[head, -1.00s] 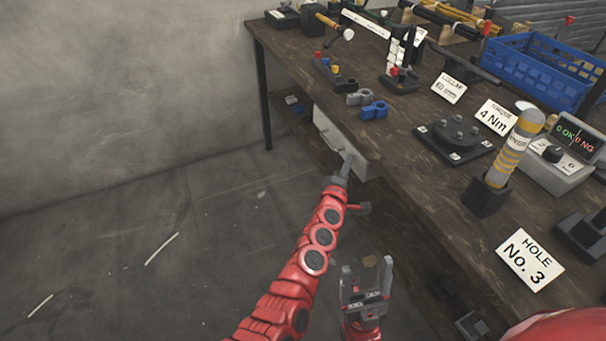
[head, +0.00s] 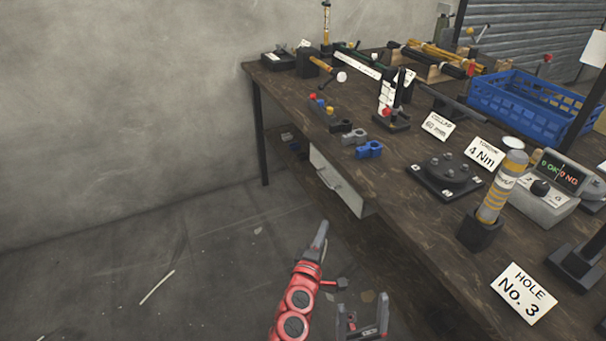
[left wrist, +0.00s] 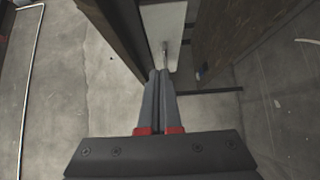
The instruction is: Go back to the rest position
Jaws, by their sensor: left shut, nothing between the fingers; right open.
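My left gripper (head: 321,232) is shut and empty. It hangs over the floor, in front of the table's left edge and below the white drawer (head: 338,183) under the tabletop. In the left wrist view its fingers (left wrist: 160,75) are together, pointing toward the drawer's handle (left wrist: 164,48) and appearing apart from it. My right gripper (head: 364,318) is open and empty at the bottom of the head view, low beside the table, with its lower part cut off by the frame.
The wooden table (head: 400,225) fills the right side.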

